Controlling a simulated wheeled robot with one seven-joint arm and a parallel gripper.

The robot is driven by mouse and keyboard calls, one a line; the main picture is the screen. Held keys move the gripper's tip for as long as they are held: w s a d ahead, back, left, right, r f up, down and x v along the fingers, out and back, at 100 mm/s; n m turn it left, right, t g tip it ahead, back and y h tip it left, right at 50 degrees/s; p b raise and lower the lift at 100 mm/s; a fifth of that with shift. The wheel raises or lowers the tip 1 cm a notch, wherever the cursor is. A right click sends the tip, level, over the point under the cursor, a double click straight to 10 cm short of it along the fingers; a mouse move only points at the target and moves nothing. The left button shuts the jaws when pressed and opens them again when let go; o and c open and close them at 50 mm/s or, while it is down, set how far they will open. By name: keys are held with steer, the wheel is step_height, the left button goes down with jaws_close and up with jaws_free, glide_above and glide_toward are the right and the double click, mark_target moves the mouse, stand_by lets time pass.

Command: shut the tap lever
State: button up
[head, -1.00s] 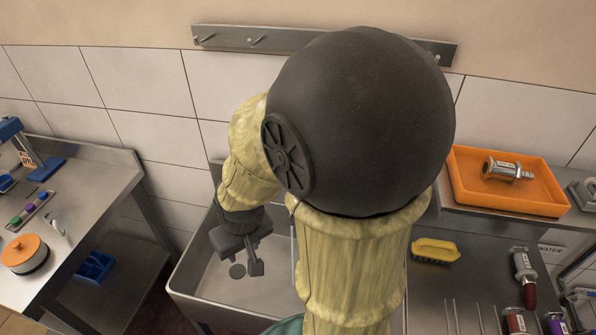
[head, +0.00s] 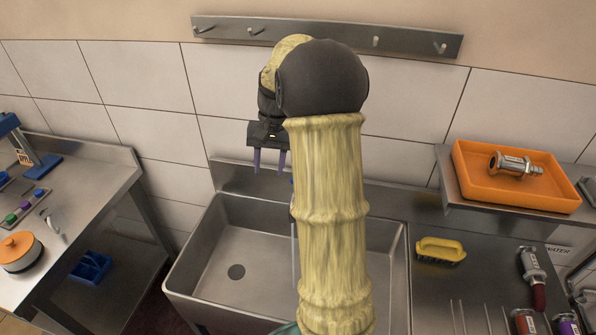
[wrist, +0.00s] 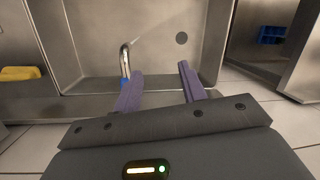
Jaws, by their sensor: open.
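The tap (wrist: 125,60) shows in the wrist view as a curved chrome spout over the sink (wrist: 218,15), with a blue part (wrist: 124,82) at its base. I cannot tell whether that blue part is the lever, or how the lever is turned. In the head view my arm hides most of the tap. My gripper (head: 270,165) is open and empty, its purple fingers pointing down over the back of the sink. In the wrist view the fingers (wrist: 160,72) are apart, and the left one overlaps the view of the blue part; contact cannot be told.
A hook rail (head: 225,28) runs along the tiled wall behind. A yellow brush (head: 440,250) lies on the drainboard at right, below a shelf with an orange tray (head: 480,196). A steel table (head: 95,170) stands at left. The sink basin is empty.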

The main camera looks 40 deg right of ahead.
steer(key=d+r+m+y+b, duration=0.1)
steer(key=d+m+y, duration=0.1)
steer(key=d, duration=0.9)
steer(key=shift+w+d+r+m+y, duration=0.15)
steer(key=shift+d+r+m+y, duration=0.15)
steer(key=shift+r+m, duration=0.15)
steer(key=shift+a+f, duration=0.1)
steer(key=shift+f, duration=0.05)
steer(key=shift+x, duration=3.7)
jaws_close()
